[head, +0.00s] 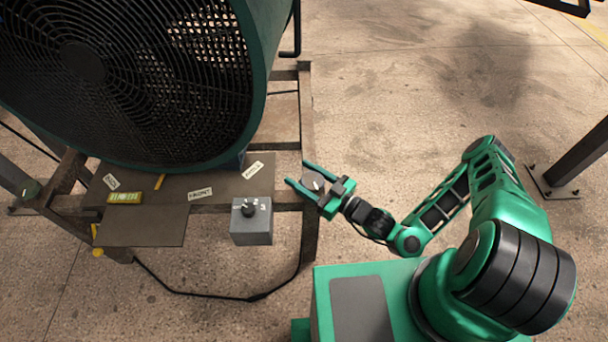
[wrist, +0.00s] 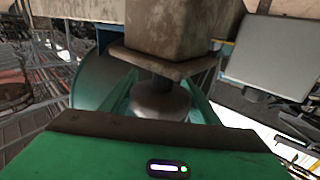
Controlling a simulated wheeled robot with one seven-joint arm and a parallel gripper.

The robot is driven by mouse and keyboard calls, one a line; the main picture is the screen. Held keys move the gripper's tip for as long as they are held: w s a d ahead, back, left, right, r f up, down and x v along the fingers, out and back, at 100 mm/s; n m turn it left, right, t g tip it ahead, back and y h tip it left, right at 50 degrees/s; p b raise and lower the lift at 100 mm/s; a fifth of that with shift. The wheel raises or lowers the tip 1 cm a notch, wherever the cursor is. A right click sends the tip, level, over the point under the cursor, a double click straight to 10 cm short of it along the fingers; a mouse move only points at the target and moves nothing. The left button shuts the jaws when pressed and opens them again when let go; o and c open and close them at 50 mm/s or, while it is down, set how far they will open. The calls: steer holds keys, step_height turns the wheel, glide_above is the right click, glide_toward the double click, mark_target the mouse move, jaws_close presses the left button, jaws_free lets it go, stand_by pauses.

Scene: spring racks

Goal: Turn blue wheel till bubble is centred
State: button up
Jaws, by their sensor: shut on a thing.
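My gripper (head: 298,173) is at the right front corner of the fan stand. Its two fingers are on either side of a round grey wheel (head: 313,182). In the wrist view this grey wheel (wrist: 160,102) sits between the fingers, on a short stem under a square post (wrist: 170,30); my gripper is shut on it. I see no clearly blue wheel. A small yellow level (head: 125,197) lies on the plate at the left; its bubble is too small to read.
A large dark green fan (head: 90,70) stands on the frame. A grey box with a black knob (head: 250,207) is at the plate's front edge. Several paper labels, one reading FRONT (head: 200,193), lie on the plate (head: 145,228). A black cable (head: 200,294) crosses the floor.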

steer(key=shift+w+d+r, duration=0.1)
steer(key=shift+w+d, duration=0.05)
steer(key=shift+w, duration=0.05)
steer(key=o, duration=1.1)
steer(key=shift+c, duration=0.2)
steer(key=shift+s, duration=0.1)
